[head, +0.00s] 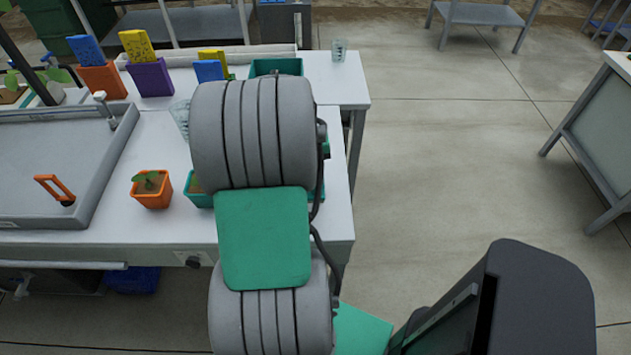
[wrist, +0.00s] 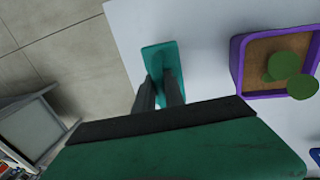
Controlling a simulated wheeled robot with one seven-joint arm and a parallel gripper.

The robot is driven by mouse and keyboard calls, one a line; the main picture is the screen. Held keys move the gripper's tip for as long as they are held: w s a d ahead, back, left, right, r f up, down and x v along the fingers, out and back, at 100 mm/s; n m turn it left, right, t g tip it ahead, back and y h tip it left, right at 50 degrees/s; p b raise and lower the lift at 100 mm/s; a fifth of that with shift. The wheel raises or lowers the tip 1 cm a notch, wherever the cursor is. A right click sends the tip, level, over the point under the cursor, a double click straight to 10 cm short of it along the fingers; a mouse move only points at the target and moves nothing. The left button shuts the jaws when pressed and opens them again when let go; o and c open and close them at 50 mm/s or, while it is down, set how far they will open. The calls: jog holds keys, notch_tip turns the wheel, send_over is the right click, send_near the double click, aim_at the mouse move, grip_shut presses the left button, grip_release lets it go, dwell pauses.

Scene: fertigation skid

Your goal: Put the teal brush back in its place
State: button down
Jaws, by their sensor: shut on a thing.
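My gripper (wrist: 160,84) is shut on a teal flat-ended thing, which looks like the teal brush (wrist: 160,54), over or on the white bench top in the wrist view. Whether it touches the bench I cannot tell. In the head view my own arm hides the gripper. A teal open-topped holder (head: 277,67) stands at the back of the bench, partly behind my arm. An orange holder (head: 102,82) holds a blue block-like piece (head: 86,49). A purple holder (head: 150,79) holds a yellow one (head: 136,46).
A purple planter (wrist: 239,62) with soil and leaves is right of the gripper. An orange pot (head: 151,191) with a seedling stands near the front edge of the bench (head: 130,222), by a grey sink (head: 90,165). A clear cup (head: 339,50) stands at the back right.

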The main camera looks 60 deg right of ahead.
jog(key=shift+s+d+f, duration=0.1)
jog(key=shift+s+f, duration=0.05)
jog(key=shift+f, duration=1.75)
jog(key=c, duration=1.4)
grip_release()
notch_tip(320, 180, up, 12)
jog(key=w+a, duration=0.1)
jog(key=w, duration=0.1)
jog(key=w+a+r+n+t, duration=0.1)
jog(key=w+a+r+n, duration=0.15)
jog(key=w+a, duration=0.4)
jog(key=w+a+n+t+h, duration=0.15)
jog(key=w+a+n, duration=0.5)
jog(key=a, duration=0.75)
jog(key=a+n+t+y, duration=0.2)
jog(key=a+n+t, duration=0.1)
jog(key=a, duration=1.3)
jog(key=shift+w+r+n, duration=0.2)
jog(key=shift+w+n, duration=0.2)
jog(key=shift+y, duration=0.25)
